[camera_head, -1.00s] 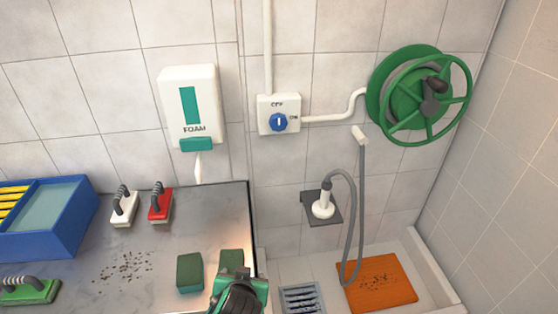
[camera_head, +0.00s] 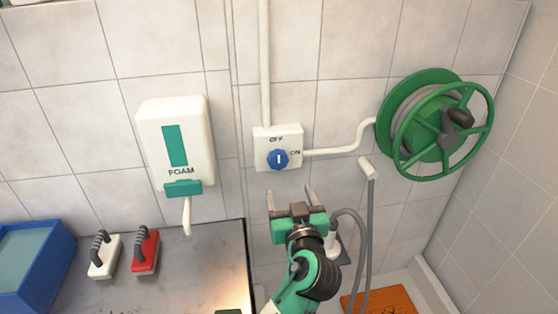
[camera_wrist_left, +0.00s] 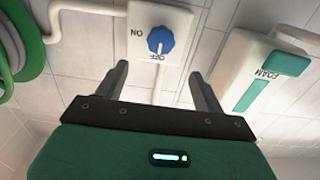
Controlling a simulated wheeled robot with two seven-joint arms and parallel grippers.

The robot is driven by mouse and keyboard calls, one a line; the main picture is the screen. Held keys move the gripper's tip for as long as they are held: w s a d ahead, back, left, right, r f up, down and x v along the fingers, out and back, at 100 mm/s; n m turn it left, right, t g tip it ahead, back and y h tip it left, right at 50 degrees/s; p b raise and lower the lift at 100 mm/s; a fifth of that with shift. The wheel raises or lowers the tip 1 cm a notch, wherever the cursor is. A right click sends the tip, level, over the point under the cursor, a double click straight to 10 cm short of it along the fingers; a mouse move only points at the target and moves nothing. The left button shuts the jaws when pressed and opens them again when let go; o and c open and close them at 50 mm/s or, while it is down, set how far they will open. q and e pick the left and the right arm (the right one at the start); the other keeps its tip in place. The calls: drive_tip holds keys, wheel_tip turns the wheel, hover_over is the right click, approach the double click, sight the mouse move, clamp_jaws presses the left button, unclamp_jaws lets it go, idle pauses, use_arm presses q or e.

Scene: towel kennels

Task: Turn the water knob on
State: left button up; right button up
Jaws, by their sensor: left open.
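The blue water knob (camera_head: 278,159) sits on a white wall box (camera_head: 265,138) marked OFF at the top and ON at the right. Its white pointer line stands upright, toward OFF. The knob also shows in the left wrist view (camera_wrist_left: 160,41), beyond the fingertips. My left gripper (camera_head: 290,192) is below the box in the head view, fingers pointing up toward it. It is open and empty, apart from the knob. It also shows in the left wrist view (camera_wrist_left: 158,75), with its two fingers spread. My right gripper is not in view.
A foam dispenser (camera_head: 175,140) hangs left of the box, and a green hose reel (camera_head: 437,125) hangs right. A white pipe (camera_head: 335,152) runs from the box to the reel. A grey hose (camera_head: 368,240) hangs near my left arm. Brushes stand on the counter (camera_head: 200,262).

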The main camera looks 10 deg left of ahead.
use_arm(q)
drive_tip(key=p, duration=0.2)
approach(279, 163)
drive_tip(key=x, duration=0.3)
drive_tip(key=p+x, duration=0.2)
drive_tip(key=x, duration=0.2)
drive_tip(key=shift+w+a+r, duration=0.1)
drive_tip(key=shift+w+r, duration=0.05)
drive_tip(key=shift+w+a, duration=0.1)
drive_tip(key=shift+w, duration=0.25)
drive_tip(key=shift+w+a, duration=0.2)
drive_tip(key=shift+w, duration=0.2)
drive_tip(key=shift+c, duration=0.2)
drive_tip(key=c, duration=0.9)
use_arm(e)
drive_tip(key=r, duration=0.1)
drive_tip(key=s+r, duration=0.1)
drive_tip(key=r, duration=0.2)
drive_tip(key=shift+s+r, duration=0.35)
